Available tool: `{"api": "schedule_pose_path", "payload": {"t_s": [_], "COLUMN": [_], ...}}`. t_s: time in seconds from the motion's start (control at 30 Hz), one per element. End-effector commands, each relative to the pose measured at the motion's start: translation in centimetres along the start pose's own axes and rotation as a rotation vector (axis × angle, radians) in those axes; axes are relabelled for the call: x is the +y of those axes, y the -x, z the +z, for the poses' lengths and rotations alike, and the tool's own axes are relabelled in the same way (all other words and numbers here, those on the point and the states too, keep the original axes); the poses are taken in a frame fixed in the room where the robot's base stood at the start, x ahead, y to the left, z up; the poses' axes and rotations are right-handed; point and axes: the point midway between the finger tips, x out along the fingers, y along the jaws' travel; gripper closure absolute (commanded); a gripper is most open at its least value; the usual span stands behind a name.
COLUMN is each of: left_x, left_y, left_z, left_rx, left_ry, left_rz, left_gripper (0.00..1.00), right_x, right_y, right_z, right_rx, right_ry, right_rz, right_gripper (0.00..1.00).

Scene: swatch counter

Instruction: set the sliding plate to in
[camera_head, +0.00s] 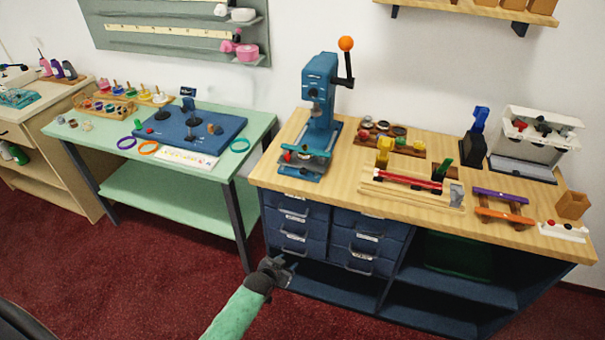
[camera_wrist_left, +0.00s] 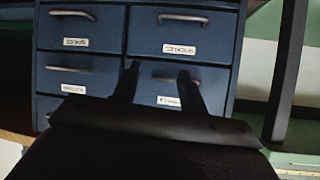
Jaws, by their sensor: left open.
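The blue press (camera_head: 319,105) stands on the left end of the wooden counter (camera_head: 262,177), with an orange-knobbed lever at its upper right. A plate (camera_head: 303,163) shows low at its base, near the counter's front edge. I take this for the sliding plate; I cannot tell how far in it sits. My left gripper (camera_head: 284,264) is below the counter top, in front of the blue drawers, apart from the press. Its two fingers (camera_wrist_left: 158,80) are spread and empty in the left wrist view, with drawer fronts behind them. My right gripper is not in view.
Blue drawers (camera_head: 291,212) with handles are under the counter; they also show in the left wrist view (camera_wrist_left: 78,40). A green table (camera_head: 262,124) stands to the left. Several tools and racks fill the counter right of the press. Red carpet lies in front.

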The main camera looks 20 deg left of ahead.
Motion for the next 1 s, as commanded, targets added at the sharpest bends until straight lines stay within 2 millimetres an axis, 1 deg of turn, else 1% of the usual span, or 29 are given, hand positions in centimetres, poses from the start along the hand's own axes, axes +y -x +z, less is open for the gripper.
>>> {"api": "schedule_pose_path", "payload": {"t_s": [0.03,0.07,0.1,0.17,0.2,0.3,0.33,0.4,0.5,0.57,0.67,0.73,1.0], "left_x": [-1.3,-2.0,-2.8,-3.8,-4.3,-5.2,-5.4,-5.8,-6.0,-6.1,-6.1,-6.1,-6.2], "left_y": [0.1,0.4,0.9,1.9,2.6,4.3,4.8,5.7,6.4,6.5,5.9,5.2,2.0], "left_z": [-4.8,-7.5,-10.9,-15.4,-18.1,-23.1,-24.3,-26.3,-27.9,-28.4,-28.9,-29.4,-31.5], "left_rx": [0.092,0.143,0.21,0.301,0.355,0.46,0.486,0.529,0.564,0.572,0.572,0.571,0.57], "left_ry": [-0.016,-0.026,-0.037,-0.053,-0.063,-0.082,-0.086,-0.095,-0.103,-0.103,-0.102,-0.101,-0.102], "left_rz": [-0.007,-0.012,-0.016,-0.024,-0.028,-0.036,-0.038,-0.041,-0.044,-0.045,-0.045,-0.045,-0.045], "left_gripper": [0.57,0.57,0.57,0.57,0.57,0.57,0.57,0.57,0.57,0.57,0.57,0.57,0.57], "right_x": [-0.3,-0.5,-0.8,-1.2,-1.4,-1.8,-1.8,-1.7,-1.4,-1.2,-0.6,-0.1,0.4], "right_y": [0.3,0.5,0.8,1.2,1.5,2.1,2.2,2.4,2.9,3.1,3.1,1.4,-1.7], "right_z": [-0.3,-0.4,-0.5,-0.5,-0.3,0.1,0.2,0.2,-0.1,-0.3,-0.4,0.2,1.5], "right_rx": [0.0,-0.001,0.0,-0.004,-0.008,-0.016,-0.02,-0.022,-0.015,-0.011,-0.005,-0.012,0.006], "right_ry": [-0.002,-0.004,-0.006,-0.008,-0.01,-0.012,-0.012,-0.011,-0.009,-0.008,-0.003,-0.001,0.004], "right_rz": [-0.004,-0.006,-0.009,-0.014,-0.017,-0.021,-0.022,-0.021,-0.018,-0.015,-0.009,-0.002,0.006], "right_gripper": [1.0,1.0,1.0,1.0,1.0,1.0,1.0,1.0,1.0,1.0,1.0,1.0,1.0]}}
